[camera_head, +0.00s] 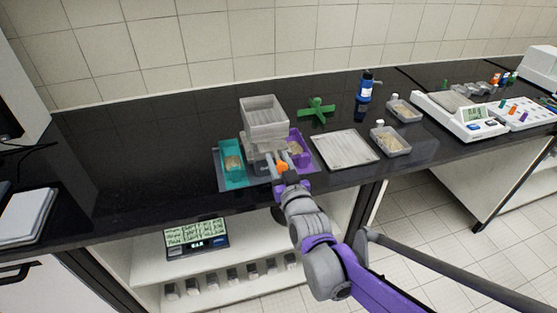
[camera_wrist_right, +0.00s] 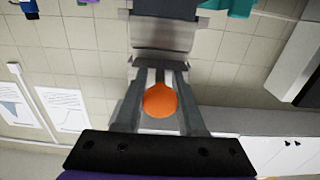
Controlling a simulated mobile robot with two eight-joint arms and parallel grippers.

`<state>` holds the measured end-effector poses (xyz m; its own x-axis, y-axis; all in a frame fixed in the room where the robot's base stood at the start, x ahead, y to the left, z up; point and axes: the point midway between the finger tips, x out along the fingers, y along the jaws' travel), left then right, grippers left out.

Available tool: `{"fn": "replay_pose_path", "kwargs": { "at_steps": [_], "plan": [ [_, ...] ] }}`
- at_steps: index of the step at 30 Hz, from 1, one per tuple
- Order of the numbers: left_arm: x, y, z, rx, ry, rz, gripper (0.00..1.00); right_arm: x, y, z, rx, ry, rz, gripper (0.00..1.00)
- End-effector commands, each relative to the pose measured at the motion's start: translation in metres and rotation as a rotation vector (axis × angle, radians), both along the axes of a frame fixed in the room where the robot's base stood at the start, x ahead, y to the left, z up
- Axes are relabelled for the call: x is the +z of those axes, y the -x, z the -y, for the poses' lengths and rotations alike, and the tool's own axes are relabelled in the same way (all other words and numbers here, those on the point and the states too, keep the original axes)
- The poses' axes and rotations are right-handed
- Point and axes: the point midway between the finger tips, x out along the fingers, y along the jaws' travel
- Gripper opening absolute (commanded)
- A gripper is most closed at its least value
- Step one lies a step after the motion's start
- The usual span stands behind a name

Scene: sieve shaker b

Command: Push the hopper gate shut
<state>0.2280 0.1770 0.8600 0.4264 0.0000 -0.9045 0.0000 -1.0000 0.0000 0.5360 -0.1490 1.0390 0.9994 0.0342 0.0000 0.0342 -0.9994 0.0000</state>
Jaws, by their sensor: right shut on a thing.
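The grey hopper (camera_head: 264,122) stands on the black bench, with an open box-like top. The orange knob (camera_head: 282,167) of the gate is at its front, low down, and it also shows in the right wrist view (camera_wrist_right: 160,101). My right gripper (camera_head: 278,161) is at the hopper's front, shut on the knob, with a finger on each side in the wrist view (camera_wrist_right: 159,84). The gate's plate is largely hidden, so I cannot tell how far open it is. My left gripper is in neither view.
A teal bin (camera_head: 224,153) and a purple bin (camera_head: 304,159) flank the hopper. A pale flat tray (camera_head: 345,149) lies to the right. A green cross-shaped handle (camera_head: 317,109) and a blue bottle (camera_head: 365,87) stand behind.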

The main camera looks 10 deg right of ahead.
Motion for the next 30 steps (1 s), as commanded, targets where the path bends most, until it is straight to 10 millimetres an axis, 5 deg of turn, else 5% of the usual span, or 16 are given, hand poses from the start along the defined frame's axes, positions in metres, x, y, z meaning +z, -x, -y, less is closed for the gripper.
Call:
{"fn": "replay_pose_path", "kwargs": {
  "at_steps": [9,16,17,21,30],
  "plan": [
    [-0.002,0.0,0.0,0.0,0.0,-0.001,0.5,0.0,-0.027,-0.001,0.0,-0.001,0.0,0.0],
    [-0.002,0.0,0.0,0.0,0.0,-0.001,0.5,0.0,-0.027,-0.001,0.0,-0.001,0.0,0.0],
    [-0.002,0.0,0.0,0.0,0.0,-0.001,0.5,0.0,-0.027,-0.001,0.0,-0.001,0.0,0.42],
    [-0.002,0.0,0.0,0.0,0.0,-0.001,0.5,0.0,-0.027,-0.001,0.0,0.0,0.0,0.67],
    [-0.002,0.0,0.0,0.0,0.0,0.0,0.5,0.0,-0.026,-0.001,0.0,0.0,0.0,0.67]
  ]
}}
